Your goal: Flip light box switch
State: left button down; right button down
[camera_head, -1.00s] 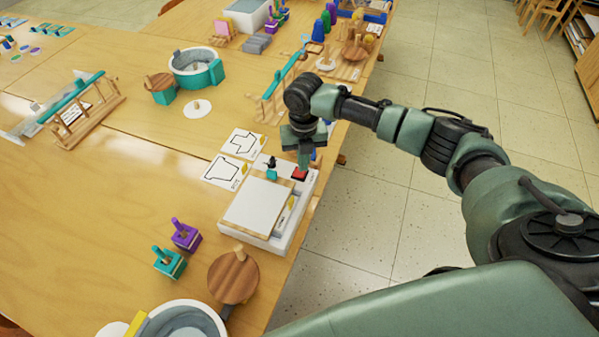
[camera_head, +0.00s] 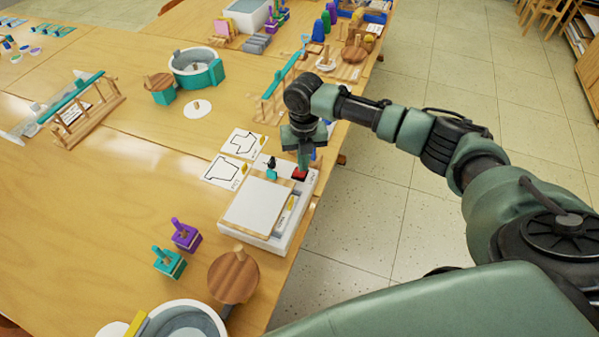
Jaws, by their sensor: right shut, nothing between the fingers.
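The light box (camera_head: 257,207) is a white box with a flat pale panel, near the right edge of the wooden table. A red switch (camera_head: 300,174) sits at its far right corner. My right gripper (camera_head: 304,166) points down with its shut fingertips at the red switch. I cannot tell whether they touch it. The fingers hide part of the switch. A small dark and teal piece (camera_head: 271,169) stands on the box's far end, left of the switch. My left gripper is not in view.
Two white cards with black outlines (camera_head: 243,143) lie beyond the box. Purple and teal blocks (camera_head: 186,236), a round wooden disc (camera_head: 233,278) and a grey basin (camera_head: 186,322) are nearer. A wooden rack (camera_head: 275,100) stands beyond the gripper. The table's left middle is clear.

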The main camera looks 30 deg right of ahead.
jog(key=shift+f+b, duration=0.5)
jog(key=shift+f, duration=0.6)
dwell(0.6)
jog(key=shift+s, duration=0.1)
jog(key=shift+r+p, duration=0.8)
jog(key=shift+p, duration=0.1)
notch_tip(320, 180, up, 6)
jog(key=p, duration=0.5)
jog(key=shift+f, duration=0.2)
jog(key=shift+f, duration=0.1)
